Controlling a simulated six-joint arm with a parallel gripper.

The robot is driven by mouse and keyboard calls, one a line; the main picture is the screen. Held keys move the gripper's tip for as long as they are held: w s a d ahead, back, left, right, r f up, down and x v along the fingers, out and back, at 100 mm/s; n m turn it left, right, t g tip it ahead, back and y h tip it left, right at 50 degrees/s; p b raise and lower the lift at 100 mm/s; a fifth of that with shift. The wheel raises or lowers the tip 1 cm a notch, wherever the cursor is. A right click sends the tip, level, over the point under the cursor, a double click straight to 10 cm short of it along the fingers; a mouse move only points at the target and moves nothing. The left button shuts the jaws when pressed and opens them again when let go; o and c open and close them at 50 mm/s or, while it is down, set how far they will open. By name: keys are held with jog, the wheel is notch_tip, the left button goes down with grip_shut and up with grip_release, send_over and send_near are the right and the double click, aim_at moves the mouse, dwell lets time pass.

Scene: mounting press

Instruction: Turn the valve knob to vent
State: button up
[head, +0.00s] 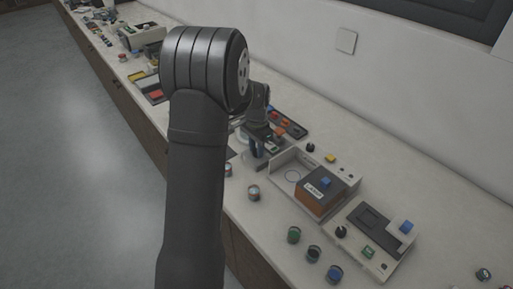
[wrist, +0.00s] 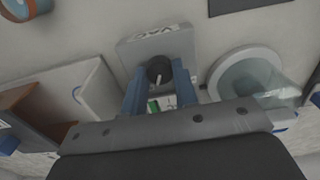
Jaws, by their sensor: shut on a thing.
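The valve knob (wrist: 158,68) is a round black knob with a white pointer line, on a grey box (wrist: 132,50) marked "VAC" in the wrist view. The white line points toward the bottom of the picture, away from the "VAC" letters. My gripper (wrist: 160,82) has its two blue fingers on either side of the knob and is shut on it. A green patch and a white label show between the fingers. In the head view my gripper (head: 257,151) is low over the bench, and my arm and hand hide the knob.
In the wrist view a round clear-walled vessel (wrist: 229,72) stands close to the right of the box. A white-walled case (head: 281,176) with a brown, dark-topped block stands to the right in the head view. Several small jars (head: 253,193) line the bench's front edge.

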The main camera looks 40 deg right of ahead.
aim_at(256, 151)
jog(key=n, duration=1.3)
dwell(0.5)
jog(key=o, duration=1)
notch_tip(256, 151, up, 17)
jog(key=shift+r, duration=0.2)
jog(key=shift+f, duration=0.1)
